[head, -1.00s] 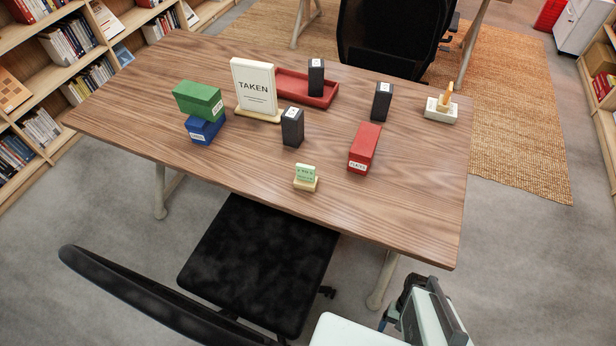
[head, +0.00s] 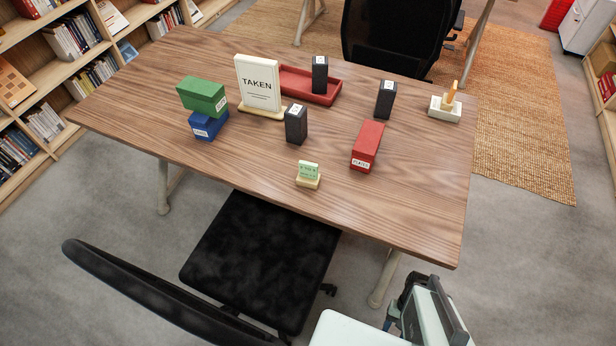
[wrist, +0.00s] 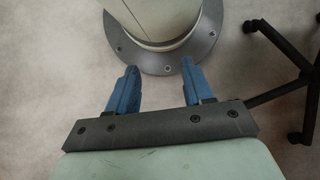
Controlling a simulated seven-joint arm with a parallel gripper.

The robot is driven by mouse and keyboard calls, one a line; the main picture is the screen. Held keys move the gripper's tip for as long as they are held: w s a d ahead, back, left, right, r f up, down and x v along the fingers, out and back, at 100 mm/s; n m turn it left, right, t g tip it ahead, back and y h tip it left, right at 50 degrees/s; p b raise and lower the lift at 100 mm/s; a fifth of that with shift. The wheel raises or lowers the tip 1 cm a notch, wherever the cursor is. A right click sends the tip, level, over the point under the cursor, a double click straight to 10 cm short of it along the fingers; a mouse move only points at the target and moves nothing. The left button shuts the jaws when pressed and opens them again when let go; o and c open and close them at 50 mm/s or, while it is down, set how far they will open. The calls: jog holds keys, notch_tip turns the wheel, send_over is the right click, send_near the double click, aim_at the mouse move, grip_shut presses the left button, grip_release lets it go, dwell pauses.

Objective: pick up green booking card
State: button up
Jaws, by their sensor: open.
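The green booking card (head: 308,171) stands upright in a small cream holder (head: 307,183) near the front edge of the wooden table (head: 240,174). My gripper (wrist: 154,82) shows in the wrist view with its two blue fingers apart and nothing between them. It points down over the grey floor and my base. In the head view part of my arm (head: 432,316) is at the lower right, off the table and well apart from the card. The fingertips are hard to make out there.
A red box (head: 367,146) and a black block (head: 296,124) stand behind the card. A TAKEN sign (head: 258,84), green box (head: 202,95), blue box (head: 207,126) and red tray (head: 293,84) are farther back. A black chair (head: 262,255) stands at the front edge.

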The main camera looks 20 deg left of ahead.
jog(key=shift+c, duration=0.6)
